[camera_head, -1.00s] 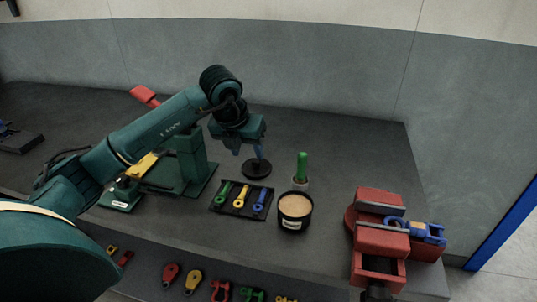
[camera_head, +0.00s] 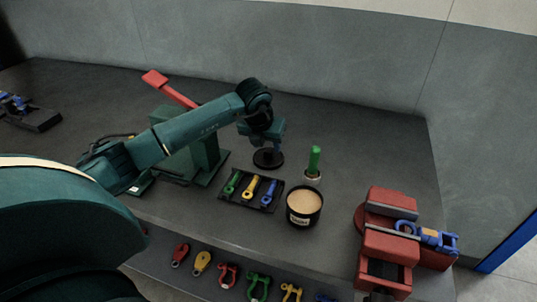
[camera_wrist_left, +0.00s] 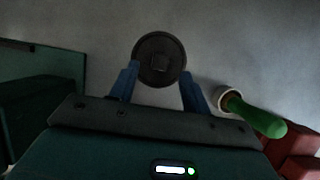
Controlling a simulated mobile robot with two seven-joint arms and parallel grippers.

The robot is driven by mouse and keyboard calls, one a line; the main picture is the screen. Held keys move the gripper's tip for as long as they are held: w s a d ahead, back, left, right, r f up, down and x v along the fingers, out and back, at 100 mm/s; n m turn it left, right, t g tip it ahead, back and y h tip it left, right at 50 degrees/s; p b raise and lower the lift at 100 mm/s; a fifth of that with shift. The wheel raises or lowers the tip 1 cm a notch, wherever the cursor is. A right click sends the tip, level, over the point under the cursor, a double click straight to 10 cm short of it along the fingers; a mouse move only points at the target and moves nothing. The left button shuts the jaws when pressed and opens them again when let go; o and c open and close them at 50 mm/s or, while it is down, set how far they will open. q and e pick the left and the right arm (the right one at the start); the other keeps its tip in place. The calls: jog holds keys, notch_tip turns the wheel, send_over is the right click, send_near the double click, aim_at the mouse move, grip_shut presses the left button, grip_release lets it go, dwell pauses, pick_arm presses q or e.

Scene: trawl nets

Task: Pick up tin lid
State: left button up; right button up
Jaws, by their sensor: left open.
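The tin lid (camera_head: 268,158) is a dark round disc lying on the grey bench, behind the tray of shackles. In the left wrist view the lid (camera_wrist_left: 159,58) has a small squarish knob at its middle and shows between and just beyond the fingertips. My left gripper (camera_head: 271,146) is open above the lid, its blue fingers pointing down; in the left wrist view the fingers (camera_wrist_left: 158,78) are spread on either side of the lid's near edge. I cannot tell whether they touch it. The open tin (camera_head: 304,206), with tan contents and a pale label, stands to the front right. My right gripper is not in view.
A black tray (camera_head: 235,202) holds green, yellow and blue shackles. A green-handled brush or tool (camera_head: 314,161) stands in a small pot behind the tin. A red vise (camera_head: 387,240) holds a blue shackle at the right. A green press with a red lever (camera_head: 168,88) stands left.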

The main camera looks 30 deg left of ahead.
aim_at(268, 150)
pick_arm(q)
jog(key=x, duration=0.3)
jog(key=shift+w+f, duration=0.2)
grip_shut()
dwell(0.3)
